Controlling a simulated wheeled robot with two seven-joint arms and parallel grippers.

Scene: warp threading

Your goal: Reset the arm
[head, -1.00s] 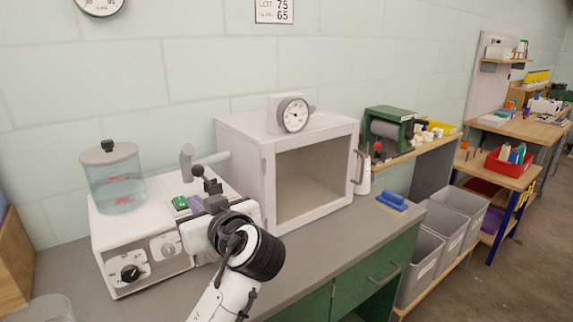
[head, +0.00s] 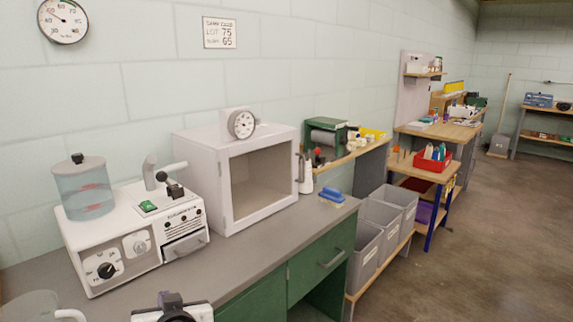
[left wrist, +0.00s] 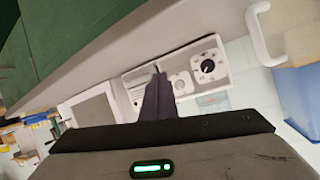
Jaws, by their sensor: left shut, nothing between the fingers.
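My left arm shows only at the bottom edge of the head view, where part of its white and black wrist (head: 172,308) is in front of the counter. In the left wrist view my left gripper (left wrist: 157,78) is shut and empty, its dark fingers pressed together. It points toward the white machine, whose panel with dials (left wrist: 208,66) lies beyond the fingertips. The machine (head: 130,235) with a water tank (head: 82,188) stands on the grey counter (head: 250,258). My right gripper is in neither view.
A white box oven (head: 200,185) with a windowed door stands right of the machine. A blue brush (head: 332,195) lies near the counter's right end. Green drawers (head: 322,262) are under the counter, and grey bins (head: 385,225) stand beyond. The floor at right is clear.

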